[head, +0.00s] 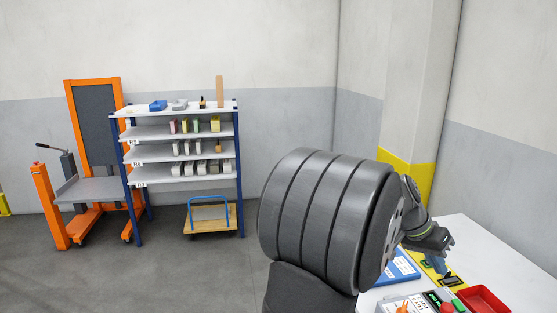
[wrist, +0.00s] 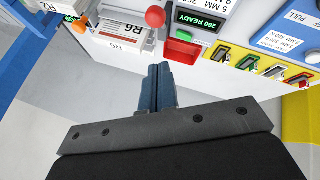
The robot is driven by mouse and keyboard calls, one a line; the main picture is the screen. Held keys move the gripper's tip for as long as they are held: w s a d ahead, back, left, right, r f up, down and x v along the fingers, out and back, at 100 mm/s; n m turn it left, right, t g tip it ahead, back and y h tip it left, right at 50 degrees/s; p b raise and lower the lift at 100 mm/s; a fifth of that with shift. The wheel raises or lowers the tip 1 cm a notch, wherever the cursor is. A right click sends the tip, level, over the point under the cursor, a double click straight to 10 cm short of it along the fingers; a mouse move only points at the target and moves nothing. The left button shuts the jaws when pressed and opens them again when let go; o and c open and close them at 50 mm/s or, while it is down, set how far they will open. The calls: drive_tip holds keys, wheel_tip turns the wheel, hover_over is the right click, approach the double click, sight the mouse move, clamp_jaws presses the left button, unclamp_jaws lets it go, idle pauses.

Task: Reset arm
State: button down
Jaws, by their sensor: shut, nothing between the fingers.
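I cannot tell the exact gap between the fingertips and the panel.
A red tray (head: 484,299) and a blue board (head: 401,268) lie on the table. A yellow-based column (head: 407,165) stands behind it. A shelf rack (head: 180,130), an orange lift (head: 94,82) and a trolley (head: 210,216) stand far left. The floor between is clear.

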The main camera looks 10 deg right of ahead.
drive_tip(key=s+d+r+y, duration=0.3)
drive_tip(key=d+r, duration=0.1)
drive_tip(key=shift+s+r+n, duration=0.15)
drive_tip(key=shift+s+n, duration=0.1)
drive_tip(key=shift+n, duration=0.15)
drive_tip(key=c, duration=2.1)
unclamp_jaws()
drive_tip(key=o, duration=1.8)
drive_tip(key=shift+s+d+r, duration=0.1)
drive_tip(key=shift+s+d, duration=0.05)
drive_tip(key=shift+s, duration=0.2)
drive_tip(key=o, duration=0.3)
drive_tip(key=s+d+r+m+t+y, duration=0.1)
drive_tip(key=s+d+r+m, duration=0.1)
drive_tip(key=s, duration=0.6)
drive_tip(key=s+d+r+m+t+y, duration=0.2)
drive_tip(key=s+r+m, duration=0.1)
drive_tip(key=s, duration=0.5)
drive_tip(key=shift+r, duration=0.55)
wheel_tip(320, 180, down, 10)
